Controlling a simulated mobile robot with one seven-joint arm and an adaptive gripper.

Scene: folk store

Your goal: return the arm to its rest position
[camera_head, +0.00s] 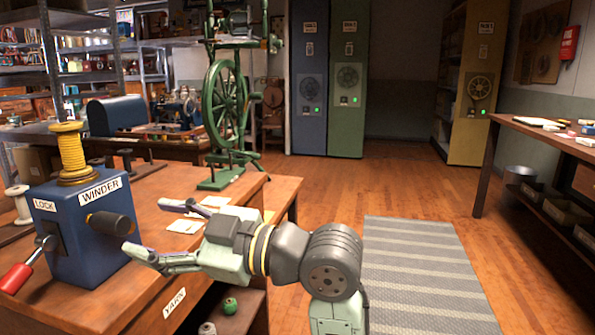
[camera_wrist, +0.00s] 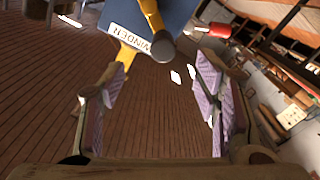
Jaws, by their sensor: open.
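My gripper (camera_head: 150,229) is open and empty in the head view. Its fingers point left, toward the dark knob (camera_head: 110,224) on the blue winder box (camera_head: 85,265); a gap seems to lie between them. My arm reaches in from the lower right over the wooden table (camera_head: 190,262). In the wrist view my gripper (camera_wrist: 163,105) shows two spread fingers with purple pads and nothing between them. The winder box (camera_wrist: 180,14) and its knob (camera_wrist: 162,47) show beyond the fingertips at the top.
A yellow spool (camera_head: 70,155) stands on the winder box, and a red-handled lever (camera_head: 17,277) sticks out at its left. A green spinning wheel (camera_head: 225,105) stands behind my gripper. A striped rug (camera_head: 420,270) and open floor lie at the right, before a side bench (camera_head: 545,133).

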